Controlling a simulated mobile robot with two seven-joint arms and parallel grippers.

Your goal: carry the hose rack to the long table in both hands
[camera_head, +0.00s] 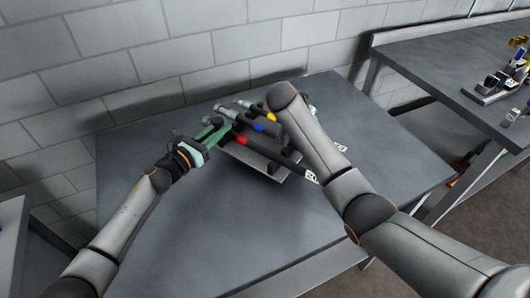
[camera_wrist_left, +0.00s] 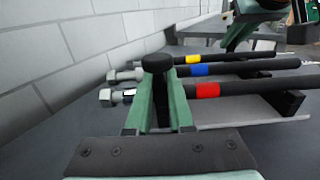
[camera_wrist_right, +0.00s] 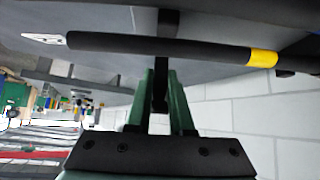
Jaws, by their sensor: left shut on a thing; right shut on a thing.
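The hose rack (camera_head: 262,162) is a grey tray bearing three dark hoses with a red band (camera_head: 243,141), a blue band (camera_head: 258,128) and a yellow band (camera_head: 271,117). It is over the near grey table; I cannot tell whether it touches the top. My left gripper (camera_wrist_left: 160,85) is shut on a dark upright handle at the rack's left end, beside the hoses' metal fittings. My right gripper (camera_wrist_right: 161,88) is shut on a dark handle at the other end, near the yellow-banded hose. In the head view my right forearm hides most of that end.
The near table (camera_head: 180,235) is bare in front of the rack. A block wall (camera_head: 190,50) runs behind it. Another long grey table (camera_head: 430,65) stands at the right, with equipment (camera_head: 500,82) at its far right and clear surface at its left. A gap separates the tables.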

